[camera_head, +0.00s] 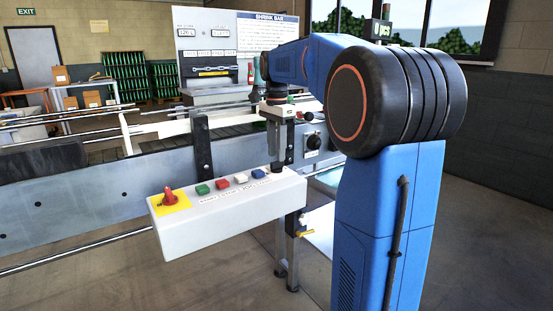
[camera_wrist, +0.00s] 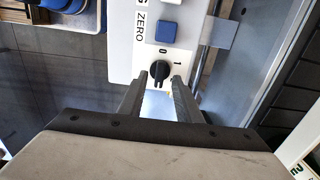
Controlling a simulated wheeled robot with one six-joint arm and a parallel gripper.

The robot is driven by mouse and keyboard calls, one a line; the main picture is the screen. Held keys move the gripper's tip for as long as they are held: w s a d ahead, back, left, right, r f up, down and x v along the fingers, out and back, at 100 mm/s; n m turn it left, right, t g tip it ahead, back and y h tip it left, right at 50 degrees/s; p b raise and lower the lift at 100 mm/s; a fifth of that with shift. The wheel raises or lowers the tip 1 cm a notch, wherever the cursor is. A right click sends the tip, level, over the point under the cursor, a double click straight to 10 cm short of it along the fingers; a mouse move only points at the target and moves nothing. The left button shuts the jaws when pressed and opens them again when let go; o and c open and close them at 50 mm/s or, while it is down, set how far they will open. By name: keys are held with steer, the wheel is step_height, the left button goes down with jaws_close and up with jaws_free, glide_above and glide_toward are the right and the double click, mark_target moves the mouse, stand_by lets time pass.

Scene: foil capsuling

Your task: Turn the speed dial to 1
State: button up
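A black dial (camera_wrist: 159,71) sits at the end of a white control box, with the marks 0 and 1 beside it in the wrist view. Its ridge seems to lie nearer the 0, but its exact pointing is hard to tell. In the head view the dial (camera_head: 276,167) is at the right end of the box (camera_head: 225,218). My gripper (camera_wrist: 159,77) is open, with one fingertip on each side of the dial; a gap shows on both sides. In the head view my gripper (camera_head: 279,148) points down just above the dial.
A blue button (camera_wrist: 166,31) lies beside the dial; it also shows in the head view (camera_head: 258,174). Green, red and white buttons and a red switch on yellow (camera_head: 170,199) follow to the left. Another black knob (camera_head: 313,142) is on the conveyor side behind.

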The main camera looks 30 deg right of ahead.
mark_target(276, 166)
steer(key=shift+f, duration=1.55)
jaws_close()
